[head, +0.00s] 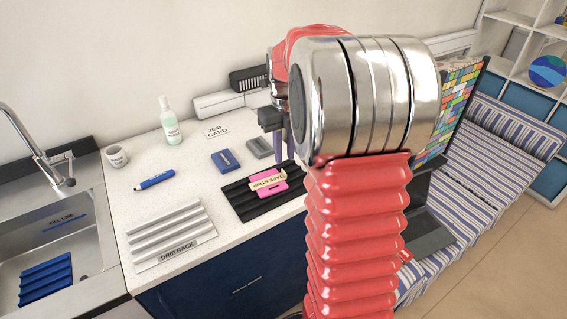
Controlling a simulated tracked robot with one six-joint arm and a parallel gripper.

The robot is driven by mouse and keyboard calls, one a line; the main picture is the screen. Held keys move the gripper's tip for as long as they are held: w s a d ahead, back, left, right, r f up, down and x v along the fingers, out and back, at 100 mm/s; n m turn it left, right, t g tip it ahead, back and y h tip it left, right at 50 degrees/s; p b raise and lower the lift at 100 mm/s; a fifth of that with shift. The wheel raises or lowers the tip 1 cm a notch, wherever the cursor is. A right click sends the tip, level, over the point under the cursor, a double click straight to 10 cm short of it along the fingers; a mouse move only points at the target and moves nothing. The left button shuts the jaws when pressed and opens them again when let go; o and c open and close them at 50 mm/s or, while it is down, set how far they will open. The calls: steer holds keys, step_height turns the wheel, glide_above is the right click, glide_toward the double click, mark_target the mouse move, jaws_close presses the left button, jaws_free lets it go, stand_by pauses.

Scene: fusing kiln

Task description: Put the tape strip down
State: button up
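The tape strip (268,181) is a cream strip with its name printed on it. It lies across a bright pink block (272,190) on a black ridged mat (242,206) near the counter's front edge. My gripper (284,155) points down behind the mat, beyond the strip and apart from it. Its two purplish fingers look spread with nothing seen between them. My red and chrome arm hides part of the gripper and the right end of the mat.
A white drip rack (165,232) lies front left, beside the sink (55,245). The counter's middle is clear.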

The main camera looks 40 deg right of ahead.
step_height(320, 180, up, 6)
steer(key=shift+r, duration=0.25)
stand_by(0.5)
steer(key=s+a+r+n+t, duration=0.15)
steer(key=s+a+n, duration=0.25)
steer(key=a+n, duration=0.45)
steer(key=s+a+r+n+t, duration=0.15)
steer(key=s+a+n, duration=0.4)
steer(key=n, duration=0.55)
steer(key=s+a+f+n+t, duration=0.2)
steer(key=s+a+n, duration=0.7)
steer(key=n, duration=0.9)
steer(key=shift+s+a+f+t, duration=0.2)
steer(key=shift+a+f+t, duration=0.15)
steer(key=shift+f, duration=0.2)
